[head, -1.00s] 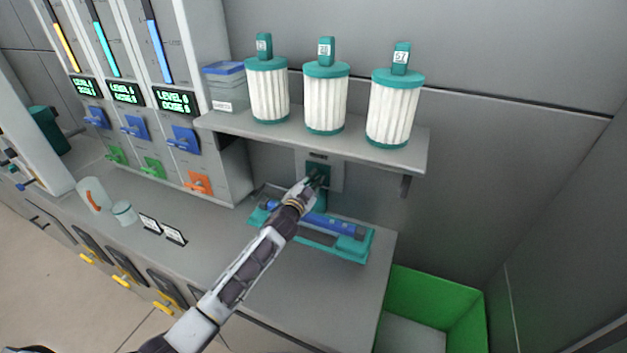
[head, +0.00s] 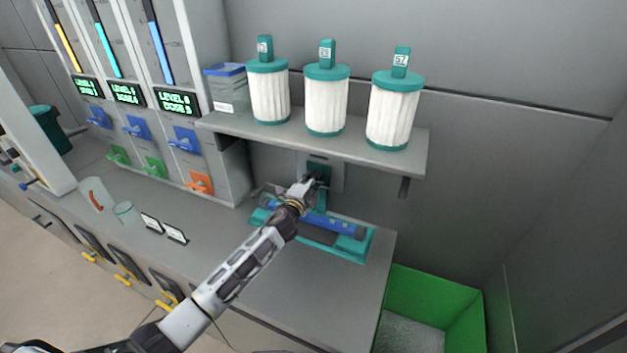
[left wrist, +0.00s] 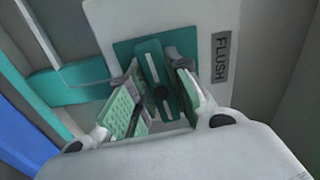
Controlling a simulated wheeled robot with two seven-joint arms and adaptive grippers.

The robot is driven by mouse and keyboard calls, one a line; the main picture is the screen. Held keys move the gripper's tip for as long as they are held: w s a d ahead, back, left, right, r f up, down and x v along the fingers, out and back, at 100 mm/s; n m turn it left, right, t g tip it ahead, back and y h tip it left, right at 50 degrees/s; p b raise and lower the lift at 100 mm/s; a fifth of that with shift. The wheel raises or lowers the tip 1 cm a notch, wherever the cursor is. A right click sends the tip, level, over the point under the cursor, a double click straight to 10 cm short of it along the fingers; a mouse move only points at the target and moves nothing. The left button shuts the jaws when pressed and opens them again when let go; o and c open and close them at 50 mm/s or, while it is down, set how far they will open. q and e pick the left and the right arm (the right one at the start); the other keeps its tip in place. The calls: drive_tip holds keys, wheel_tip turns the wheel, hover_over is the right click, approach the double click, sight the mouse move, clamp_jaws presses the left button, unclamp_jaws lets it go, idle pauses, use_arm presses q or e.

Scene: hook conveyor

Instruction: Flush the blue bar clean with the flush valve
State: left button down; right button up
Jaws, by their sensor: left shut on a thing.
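The flush valve (head: 320,171) is a dark teal fitting on a grey wall plate under the shelf. In the left wrist view its teal handle (left wrist: 152,64) stands before a teal backing, beside a FLUSH label (left wrist: 222,57). My left gripper (head: 309,185) is at the valve; in the left wrist view its padded fingers (left wrist: 158,88) are shut on the handle from both sides. The blue bar (head: 336,225) lies in a teal cradle (head: 350,249) on the counter below, partly hidden by my left arm. My right gripper is not in view.
Three white filter cartridges (head: 325,105) with teal caps and a blue-lidded container (head: 226,88) stand on the shelf (head: 285,138) above. A dispenser with blue levers (head: 185,140) is at left. A green bin (head: 465,320) stands at right. The front counter has free room.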

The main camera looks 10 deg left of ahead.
use_arm(q)
drive_tip(key=shift+f+m, duration=0.1)
drive_tip(key=shift+m, duration=0.2)
drive_tip(key=c, duration=1.3)
unclamp_jaws()
drive_tip(key=shift+s+a, duration=0.4)
drive_tip(key=shift+s, duration=1.55)
drive_tip(key=shift+s+a, duration=0.35)
drive_tip(key=shift+s, duration=1.65)
drive_tip(key=shift+s+a, duration=0.4)
drive_tip(key=shift+s, duration=1.55)
